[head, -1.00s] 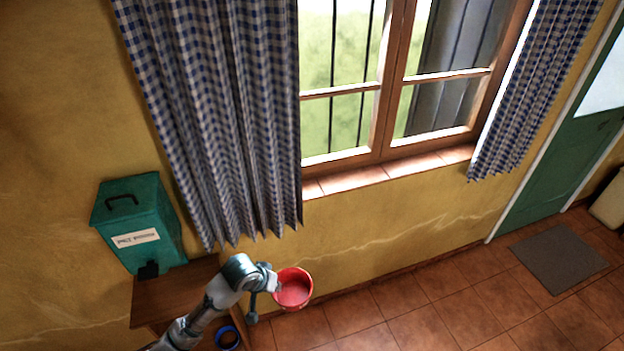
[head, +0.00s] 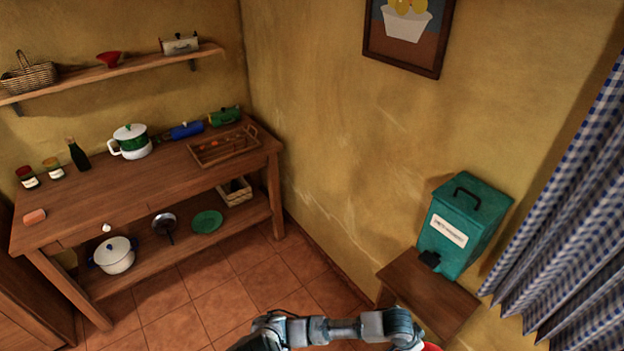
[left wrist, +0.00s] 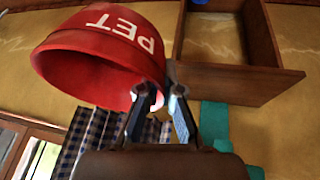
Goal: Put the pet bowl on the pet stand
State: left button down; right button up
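The red pet bowl (left wrist: 95,50), with white "PET" lettering, is in the left wrist view. My left gripper (left wrist: 161,92) is shut on its rim, one finger on each side of the wall. In the head view only a sliver of the bowl (head: 432,347) shows at the bottom edge, beside the end of my left arm; the fingers are hidden there. The wooden pet stand (head: 425,292) is against the yellow wall, just beyond the arm. The stand (left wrist: 225,82) also shows in the left wrist view, with an open compartment, apart from the bowl. My right gripper is out of view.
A green lidded pet food bin (head: 465,225) stands on the stand. A checked curtain (head: 570,210) hangs to its right. A wooden counter (head: 95,205) with pots and jars is at the left. Tiled floor (head: 215,300) is clear between them.

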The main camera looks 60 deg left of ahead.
aim_at(426, 291)
jog(key=j+u, duration=0.25)
jog(key=u, duration=0.15)
jog(key=i+j+u, duration=0.1)
jog(key=u, duration=0.35)
jog(key=i+j+u, duration=0.1)
jog(key=j+u, duration=0.3)
jog(key=i+u, duration=0.1)
jog(key=u, duration=0.3)
jog(key=i+j+u, duration=0.15)
jog(key=u, duration=0.25)
jog(key=i+j+u, duration=0.35)
jog(key=i, duration=0.25)
jog(key=i+u, duration=0.35)
jog(key=i, duration=0.3)
jog(key=i+l+u, duration=0.15)
jog(key=i+u, duration=0.2)
jog(key=i, duration=0.3)
jog(key=i+l, duration=0.15)
jog(key=i, duration=0.4)
jog(key=i+l, duration=0.1)
jog(key=i, duration=0.45)
